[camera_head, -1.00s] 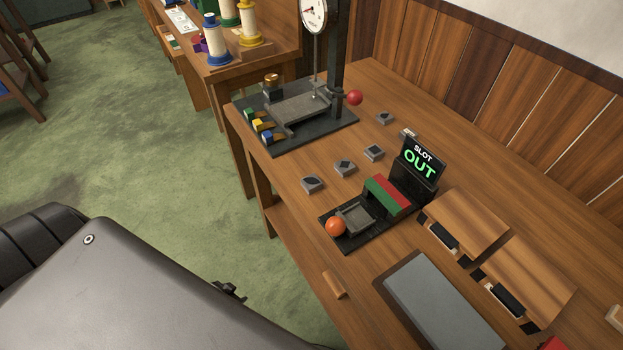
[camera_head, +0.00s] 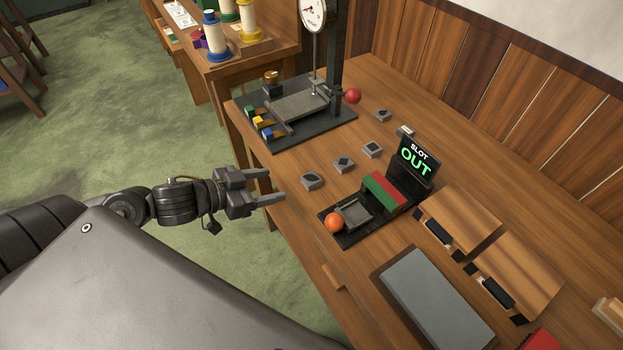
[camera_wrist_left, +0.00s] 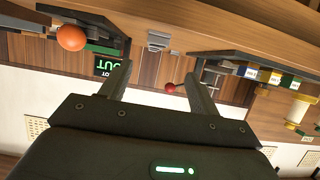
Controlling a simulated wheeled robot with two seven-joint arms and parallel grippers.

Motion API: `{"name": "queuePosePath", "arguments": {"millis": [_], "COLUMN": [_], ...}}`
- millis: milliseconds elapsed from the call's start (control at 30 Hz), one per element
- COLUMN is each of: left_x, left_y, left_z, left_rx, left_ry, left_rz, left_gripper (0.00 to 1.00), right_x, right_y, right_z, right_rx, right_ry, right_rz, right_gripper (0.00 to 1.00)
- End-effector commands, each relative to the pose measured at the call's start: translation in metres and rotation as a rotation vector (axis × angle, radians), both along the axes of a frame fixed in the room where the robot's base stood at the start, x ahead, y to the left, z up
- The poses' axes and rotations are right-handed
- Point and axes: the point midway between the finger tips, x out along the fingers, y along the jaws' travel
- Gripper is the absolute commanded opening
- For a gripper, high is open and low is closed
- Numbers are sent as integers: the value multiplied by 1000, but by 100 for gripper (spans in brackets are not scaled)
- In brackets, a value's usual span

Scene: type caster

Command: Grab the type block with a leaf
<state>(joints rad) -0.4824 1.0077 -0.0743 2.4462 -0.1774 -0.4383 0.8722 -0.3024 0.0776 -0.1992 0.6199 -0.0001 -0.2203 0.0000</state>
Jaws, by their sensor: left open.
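Several small grey type blocks lie on the wooden table, each with a dark mark on top. The nearest block (camera_head: 312,180) has an oval-looking mark. Behind it lie a second block (camera_head: 343,164), a third block (camera_head: 372,150) and a farther block (camera_head: 382,115). The marks are too small for me to tell which is a leaf. My left gripper (camera_head: 276,185) is open and empty, at the table's near left edge, a little left of the nearest block and apart from it. It also shows open in the left wrist view (camera_wrist_left: 157,75). My right gripper is out of view.
A black caster with an orange ball (camera_head: 333,222) and a sign (camera_head: 417,160) reading "SLOT OUT" stands right of the blocks. A dial press (camera_head: 300,110) with a red ball stands behind. A grey slab (camera_head: 436,300) and wooden boxes (camera_head: 460,218) occupy the right.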

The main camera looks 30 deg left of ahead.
Motion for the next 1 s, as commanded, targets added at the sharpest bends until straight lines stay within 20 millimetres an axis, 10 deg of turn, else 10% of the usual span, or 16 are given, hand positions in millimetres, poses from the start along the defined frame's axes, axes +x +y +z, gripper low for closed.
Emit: {"name": "queuePosePath", "arguments": {"millis": [1000], "left_x": [76], "left_y": [-50], "left_z": [-40], "left_rx": [-1], "left_ry": [-2], "left_rz": [3], "left_gripper": [62], "right_x": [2], "right_y": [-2], "right_z": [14], "right_rx": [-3], "right_ry": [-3], "right_rz": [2], "right_gripper": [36]}}
